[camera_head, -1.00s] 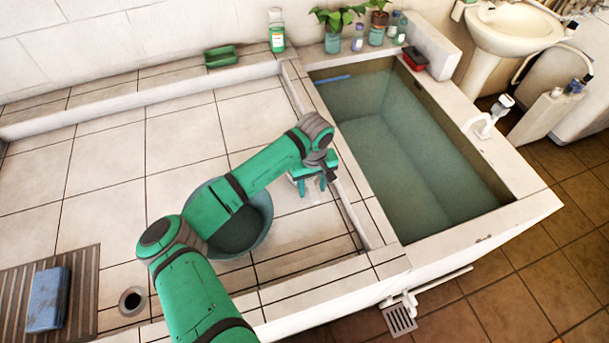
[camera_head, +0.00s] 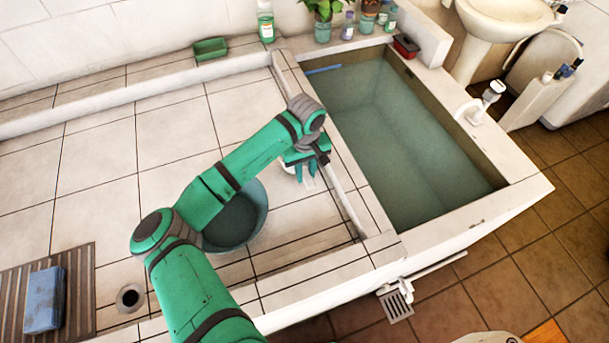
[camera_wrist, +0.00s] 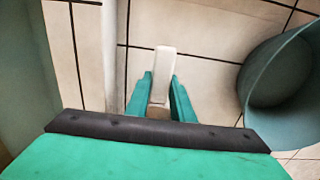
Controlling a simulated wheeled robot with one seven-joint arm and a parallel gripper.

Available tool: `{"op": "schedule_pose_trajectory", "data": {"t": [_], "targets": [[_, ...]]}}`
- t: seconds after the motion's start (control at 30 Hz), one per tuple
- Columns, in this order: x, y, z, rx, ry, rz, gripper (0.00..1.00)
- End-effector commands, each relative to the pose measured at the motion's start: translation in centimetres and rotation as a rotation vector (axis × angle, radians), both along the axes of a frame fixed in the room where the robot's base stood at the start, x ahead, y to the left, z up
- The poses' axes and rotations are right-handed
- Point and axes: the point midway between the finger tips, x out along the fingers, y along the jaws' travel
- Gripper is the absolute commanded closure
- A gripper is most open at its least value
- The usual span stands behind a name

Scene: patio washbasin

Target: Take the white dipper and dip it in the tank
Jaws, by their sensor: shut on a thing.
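My gripper (camera_head: 306,172) points down over the tiled slab, just left of the low ledge beside the tank. In the wrist view, its two green fingers (camera_wrist: 160,98) are shut on the white dipper (camera_wrist: 164,66), whose pale, straight part stands between them. The rest of the dipper is hidden, and only small white bits show by the fingers in the head view. The tank (camera_head: 448,230) is to the right of my gripper, with a pale rim and greenish water inside. The dipper is outside the tank.
A grey-green tub (camera_head: 262,212) stands close left of my gripper; it also shows in the wrist view (camera_wrist: 256,80). The low ledge (camera_head: 340,185) lies between gripper and tank. A white tap (camera_head: 476,108) is on the tank's right rim. Bottles and plants line the back.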

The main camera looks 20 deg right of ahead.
Motion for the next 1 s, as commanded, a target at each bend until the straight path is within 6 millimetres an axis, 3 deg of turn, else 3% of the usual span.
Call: {"op": "schedule_pose_trajectory", "data": {"t": [0.33, 0.5, 0.7, 1.0], "targets": [[-5.2, 1.7, 7.0, -0.005, -0.003, -0.002, 1.0], [-8.9, 3.1, 8.6, -0.001, -0.004, -0.001, 1.0], [-11.8, 3.9, 10.0, 0.0, -0.003, -0.004, 1.0], [-13.3, 4.3, 10.6, 0.0, -0.001, -0.001, 1.0]]}}
